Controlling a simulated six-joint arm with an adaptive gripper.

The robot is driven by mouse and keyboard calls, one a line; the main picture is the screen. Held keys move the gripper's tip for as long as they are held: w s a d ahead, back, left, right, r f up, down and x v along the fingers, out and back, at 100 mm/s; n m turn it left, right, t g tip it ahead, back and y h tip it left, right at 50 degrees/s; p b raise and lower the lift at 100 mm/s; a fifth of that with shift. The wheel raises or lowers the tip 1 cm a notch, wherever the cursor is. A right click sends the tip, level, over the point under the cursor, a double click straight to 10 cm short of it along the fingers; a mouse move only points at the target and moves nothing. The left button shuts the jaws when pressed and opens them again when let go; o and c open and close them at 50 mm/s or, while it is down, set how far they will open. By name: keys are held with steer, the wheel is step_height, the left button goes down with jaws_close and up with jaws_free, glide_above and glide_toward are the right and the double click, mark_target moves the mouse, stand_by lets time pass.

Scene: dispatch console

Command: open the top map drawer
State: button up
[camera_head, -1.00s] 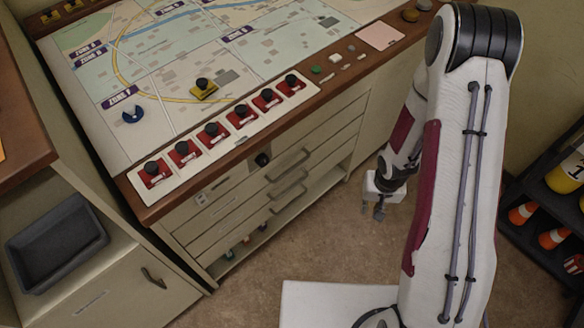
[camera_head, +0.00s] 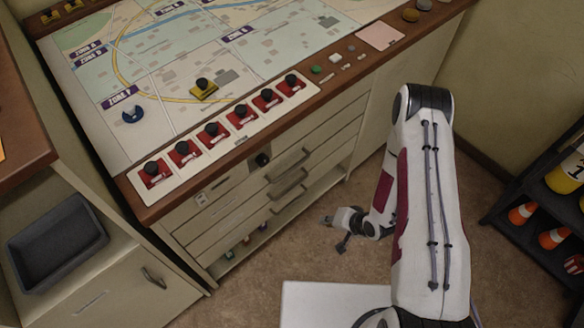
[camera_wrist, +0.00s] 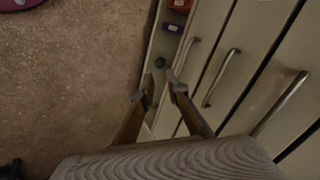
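The map console (camera_head: 200,205) has a stack of wide, cream drawers on its front, all looking shut. The top map drawer's bar handle (camera_head: 290,163) is the highest of three. In the wrist view the three handles run diagonally, and the top one (camera_wrist: 280,103) looks to be the rightmost. My gripper (camera_head: 334,233) is in front of the drawers, to the right of the handles in the head view and apart from them. Its two fingers (camera_wrist: 159,92) are spread and empty. Nothing hides the handles.
A black knob (camera_head: 262,160) sits on the console front near the top handle. Red switches (camera_head: 212,134) line the tabletop edge above. An open shelf with small items (camera_head: 247,240) is below the drawers. A rack with cones (camera_head: 540,225) stands at right. The floor in front is clear.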

steer(key=w+a+m+t+y, duration=0.1)
steer(key=a+m+t+y, duration=0.1)
steer(key=a, duration=0.2)
steer(key=m+t+y, duration=0.4)
steer(key=t, duration=0.1)
glide_toward(292, 168)
steer(key=shift+f+x, duration=0.2)
steer(key=shift+x, duration=1)
steer(key=shift+w, duration=0.1)
steer(key=shift+x, duration=3.8)
steer(key=shift+f, duration=0.1)
jaws_close()
